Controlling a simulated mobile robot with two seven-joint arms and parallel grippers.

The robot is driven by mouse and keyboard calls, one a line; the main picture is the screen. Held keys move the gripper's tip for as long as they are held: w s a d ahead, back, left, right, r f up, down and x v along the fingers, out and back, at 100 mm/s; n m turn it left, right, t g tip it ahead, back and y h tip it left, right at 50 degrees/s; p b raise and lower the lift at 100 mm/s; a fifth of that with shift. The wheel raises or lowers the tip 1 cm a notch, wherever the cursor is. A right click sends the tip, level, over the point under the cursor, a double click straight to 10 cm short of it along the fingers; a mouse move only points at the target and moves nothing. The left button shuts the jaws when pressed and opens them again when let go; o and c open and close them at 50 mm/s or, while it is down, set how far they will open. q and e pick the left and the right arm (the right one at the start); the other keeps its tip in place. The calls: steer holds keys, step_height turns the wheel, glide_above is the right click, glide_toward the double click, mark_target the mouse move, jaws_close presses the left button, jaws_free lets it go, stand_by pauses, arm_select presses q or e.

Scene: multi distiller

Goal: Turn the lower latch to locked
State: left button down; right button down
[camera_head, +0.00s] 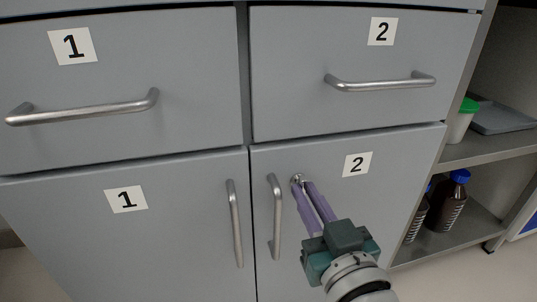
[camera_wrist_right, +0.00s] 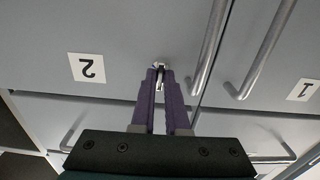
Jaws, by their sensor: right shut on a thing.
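The lower latch (camera_head: 297,178) is a small metal piece near the upper left of lower door 2 (camera_head: 385,190), just right of that door's vertical handle (camera_head: 275,215). My right gripper (camera_head: 303,184) reaches up to it with purple fingers, and their tips are shut on the latch. In the right wrist view, the latch (camera_wrist_right: 159,68) shows as a bright metal piece between the fingertips (camera_wrist_right: 161,76). The fingers partly cover it, so I cannot tell its exact turn. My left gripper is not in view.
Lower door 1 (camera_head: 180,228) has its own vertical handle (camera_head: 235,222). Above are drawer 1 (camera_head: 190,70) and drawer 2 (camera_head: 290,55), with bar handles. Doors and drawers look closed. An open shelf (camera_head: 480,222) at the right holds brown bottles (camera_head: 448,203) with blue caps.

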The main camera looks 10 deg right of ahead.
steer(key=c, duration=0.9)
jaws_free()
steer(key=s+p, duration=0.3)
steer(key=s, duration=0.7)
steer(key=shift+d, duration=0.15)
